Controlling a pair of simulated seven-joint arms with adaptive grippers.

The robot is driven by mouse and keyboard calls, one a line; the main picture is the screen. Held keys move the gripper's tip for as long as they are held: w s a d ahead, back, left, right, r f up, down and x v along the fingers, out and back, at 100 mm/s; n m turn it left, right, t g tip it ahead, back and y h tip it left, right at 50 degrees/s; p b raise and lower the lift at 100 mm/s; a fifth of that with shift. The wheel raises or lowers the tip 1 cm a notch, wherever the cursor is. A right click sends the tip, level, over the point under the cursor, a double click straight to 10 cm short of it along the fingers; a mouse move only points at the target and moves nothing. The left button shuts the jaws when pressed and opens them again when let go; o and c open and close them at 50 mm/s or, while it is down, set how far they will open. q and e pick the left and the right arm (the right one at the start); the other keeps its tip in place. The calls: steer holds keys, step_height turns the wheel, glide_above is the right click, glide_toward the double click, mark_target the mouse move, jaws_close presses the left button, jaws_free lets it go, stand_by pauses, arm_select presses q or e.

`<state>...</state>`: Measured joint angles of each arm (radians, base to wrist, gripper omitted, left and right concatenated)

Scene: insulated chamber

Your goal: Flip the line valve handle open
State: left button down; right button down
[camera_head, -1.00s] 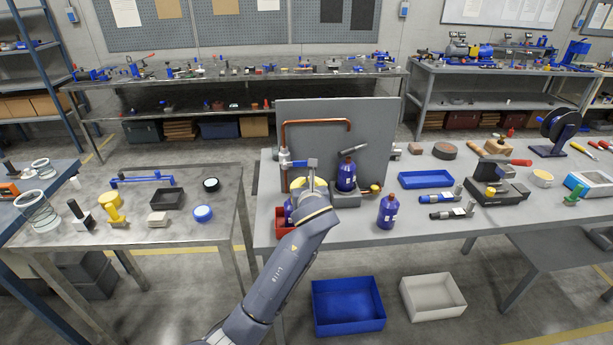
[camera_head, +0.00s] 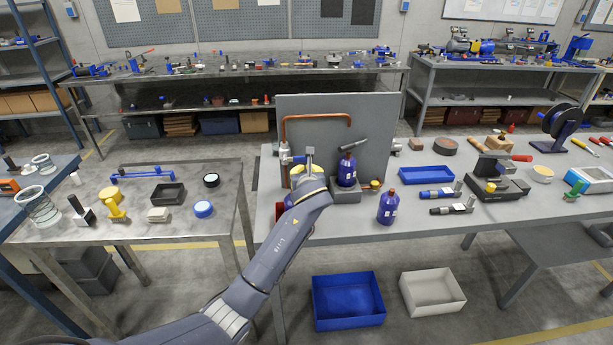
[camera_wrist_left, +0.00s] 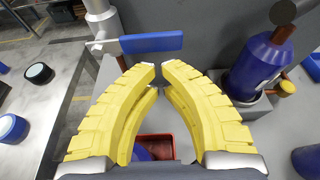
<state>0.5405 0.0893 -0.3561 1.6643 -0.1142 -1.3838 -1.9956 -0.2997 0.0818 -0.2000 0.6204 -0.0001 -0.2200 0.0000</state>
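The line valve handle is a flat blue lever (camera_wrist_left: 150,43), lying crosswise just beyond my fingertips in the left wrist view. In the head view a blue part of it (camera_head: 298,159) shows beside the copper pipe (camera_head: 284,131), partly hidden by my gripper. My left gripper (camera_wrist_left: 159,70) has curved yellow fingers whose tips are almost together, with nothing between them. The tips appear just short of the lever; I cannot tell whether they touch it. In the head view the left gripper (camera_head: 300,172) is in front of the valve. My right gripper is out of view.
A blue bottle (camera_head: 347,172) stands on a grey block close to the right of my gripper. A red bin (camera_wrist_left: 160,140) lies below the fingers. A grey upright panel (camera_head: 365,120) stands behind. Another blue bottle (camera_head: 388,208) stands farther right on the bench.

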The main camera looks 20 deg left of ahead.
arm_select(q)
steer(key=shift+x, duration=0.85)
